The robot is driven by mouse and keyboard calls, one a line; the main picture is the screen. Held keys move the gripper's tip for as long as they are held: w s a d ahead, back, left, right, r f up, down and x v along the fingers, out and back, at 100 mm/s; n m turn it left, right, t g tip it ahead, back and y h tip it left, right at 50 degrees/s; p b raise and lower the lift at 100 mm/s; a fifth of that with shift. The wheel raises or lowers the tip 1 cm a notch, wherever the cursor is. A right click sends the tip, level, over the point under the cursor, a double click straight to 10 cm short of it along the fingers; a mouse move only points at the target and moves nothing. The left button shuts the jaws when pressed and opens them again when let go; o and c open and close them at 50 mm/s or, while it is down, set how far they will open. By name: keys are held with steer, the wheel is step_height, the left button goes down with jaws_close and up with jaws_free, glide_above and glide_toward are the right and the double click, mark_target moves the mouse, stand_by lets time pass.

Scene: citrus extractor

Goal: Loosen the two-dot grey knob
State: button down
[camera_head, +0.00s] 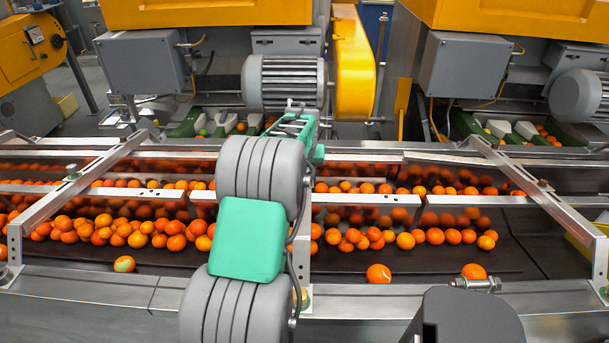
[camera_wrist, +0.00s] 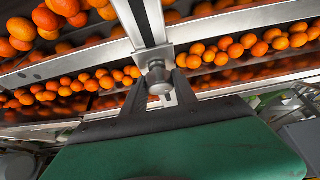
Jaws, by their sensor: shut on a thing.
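In the wrist view a grey knob (camera_wrist: 157,76) sits on a metal bar of the conveyor frame. My gripper (camera_wrist: 159,84) has its two dark fingers on either side of the knob, closed on it. Dots on the knob cannot be made out at this size. In the head view my green gripper (camera_head: 297,126) shows beyond my grey arm links, at the middle of the conveyor. My arm hides the fingertips and the held knob there. Another small knob (camera_head: 72,171) stands on the left frame bar, and one (camera_head: 543,184) on the right frame bar.
Many oranges (camera_head: 375,240) lie on the dark conveyor belt (camera_head: 340,270) under metal rails (camera_head: 375,198). A grey motor (camera_head: 284,82) and a yellow guard (camera_head: 353,65) stand behind my gripper. Grey boxes (camera_head: 468,68) flank them.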

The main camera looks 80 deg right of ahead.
mark_target(309, 185)
steer(key=shift+s+n+t, duration=0.1)
steer(key=shift+n+t, duration=0.7)
steer(key=shift+n, duration=0.6)
steer(key=shift+y, duration=0.3)
steer(key=c, duration=1)
jaws_free()
steer(key=b+v, duration=0.1)
steer(key=v, duration=0.6)
steer(key=shift+r, duration=0.3)
steer(key=shift+s+a, duration=0.1)
steer(key=shift+a, duration=0.05)
